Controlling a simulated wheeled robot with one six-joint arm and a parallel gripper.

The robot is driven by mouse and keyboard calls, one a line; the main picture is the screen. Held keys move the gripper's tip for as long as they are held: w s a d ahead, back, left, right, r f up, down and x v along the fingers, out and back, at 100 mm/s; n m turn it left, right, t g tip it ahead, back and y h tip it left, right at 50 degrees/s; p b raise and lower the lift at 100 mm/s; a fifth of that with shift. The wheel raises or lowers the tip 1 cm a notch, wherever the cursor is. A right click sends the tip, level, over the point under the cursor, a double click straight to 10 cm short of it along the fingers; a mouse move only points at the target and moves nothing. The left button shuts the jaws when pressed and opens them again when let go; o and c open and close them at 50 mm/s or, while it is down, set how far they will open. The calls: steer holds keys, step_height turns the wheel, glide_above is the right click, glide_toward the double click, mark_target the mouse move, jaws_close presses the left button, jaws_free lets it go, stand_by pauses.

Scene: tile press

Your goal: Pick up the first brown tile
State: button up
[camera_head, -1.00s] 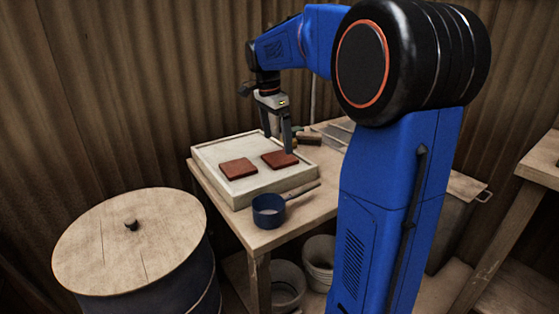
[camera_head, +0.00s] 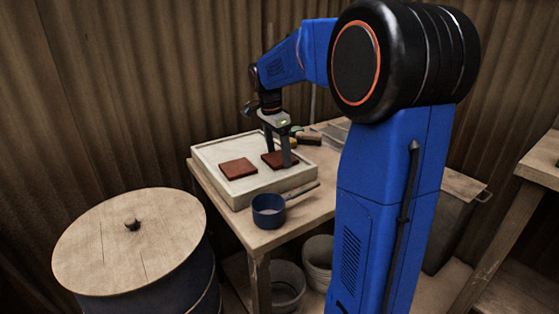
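Two square reddish-brown tiles lie flat on a pale tray on the wooden table. One tile (camera_head: 238,169) is on the left and is fully clear. The other tile (camera_head: 272,160) is on the right, partly hidden by a finger of my gripper. The pale tray (camera_head: 210,152) has a raised rim. My gripper (camera_head: 279,158) points down at the right tile, its two fingers spread apart, with the tile between or just below them. I cannot tell whether the fingertips touch the tile.
A dark blue pot (camera_head: 268,211) with a long handle stands at the table's (camera_head: 305,210) front edge, close to the tray. A brush-like brown block (camera_head: 309,138) lies behind. A lidded drum (camera_head: 130,240) stands at left, and buckets (camera_head: 318,260) are under the table.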

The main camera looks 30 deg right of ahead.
steer(key=c, duration=0.4)
steer(key=shift+r, duration=0.1)
